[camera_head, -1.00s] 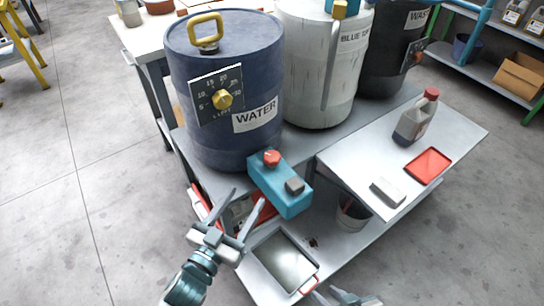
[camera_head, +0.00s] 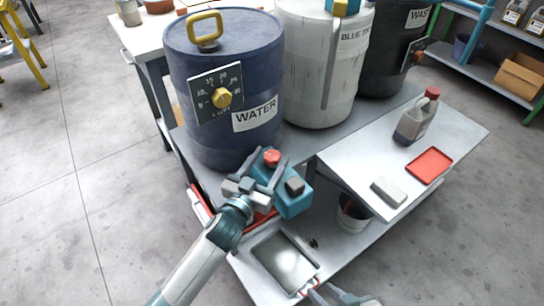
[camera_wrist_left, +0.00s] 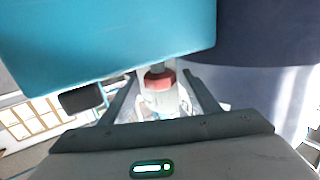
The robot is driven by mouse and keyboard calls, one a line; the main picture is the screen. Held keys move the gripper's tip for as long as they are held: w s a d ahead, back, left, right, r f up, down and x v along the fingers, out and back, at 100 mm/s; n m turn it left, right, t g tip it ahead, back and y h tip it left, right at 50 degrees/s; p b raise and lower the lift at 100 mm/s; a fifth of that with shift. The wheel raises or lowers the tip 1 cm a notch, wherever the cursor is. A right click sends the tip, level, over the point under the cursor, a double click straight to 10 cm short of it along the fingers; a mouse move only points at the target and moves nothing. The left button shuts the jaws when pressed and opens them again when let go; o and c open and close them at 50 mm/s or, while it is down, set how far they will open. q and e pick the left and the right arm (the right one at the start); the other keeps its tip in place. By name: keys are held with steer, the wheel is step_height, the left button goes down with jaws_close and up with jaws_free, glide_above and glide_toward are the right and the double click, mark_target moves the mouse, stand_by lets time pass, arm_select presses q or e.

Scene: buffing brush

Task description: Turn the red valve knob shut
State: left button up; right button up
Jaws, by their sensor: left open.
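I cannot tell whether a finger touches the knob. My right gripper (camera_head: 338,296) shows only in part at the bottom edge of the head view.
A white drum (camera_head: 318,70) and a dark drum (camera_head: 392,50) stand behind on the bench. A side table (camera_head: 440,185) holds a jug (camera_head: 415,118), a red tray (camera_head: 429,166) and a grey block (camera_head: 388,191). A metal tray (camera_head: 285,263) lies below right of my left arm.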

arm_select(q)
steer(key=shift+x, duration=1)
steer(key=c, duration=1)
steer(key=shift+c, duration=0.2)
